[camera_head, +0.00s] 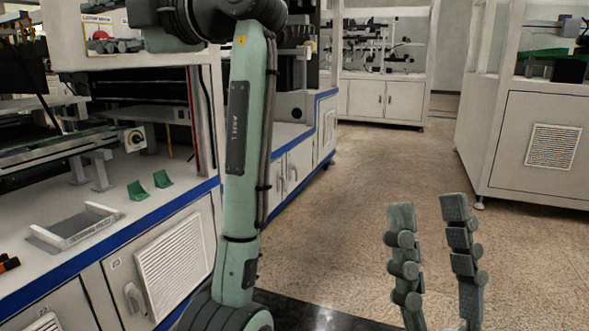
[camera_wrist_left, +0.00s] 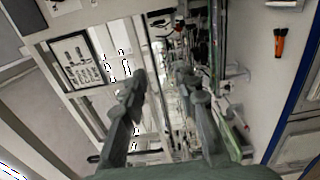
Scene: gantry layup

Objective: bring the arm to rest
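My left arm (camera_head: 246,130) rises in the middle of the head view and bends left at the top. My left gripper (camera_head: 95,46) is seen side-on at the upper left, in front of the white machine housing. The left wrist view shows the left gripper (camera_wrist_left: 160,76) with its two fingers apart and nothing held between them. My right gripper (camera_head: 428,208) points up at the lower right of the head view, over the floor. Its fingers are apart and the space between them is empty.
A white bench (camera_head: 110,245) with a blue edge runs along the left. It carries a grey tray (camera_head: 75,228) and two green brackets (camera_head: 150,186). A white cabinet (camera_head: 525,140) stands at right. An orange-handled tool (camera_wrist_left: 280,43) shows in the wrist view. The central floor (camera_head: 385,165) is clear.

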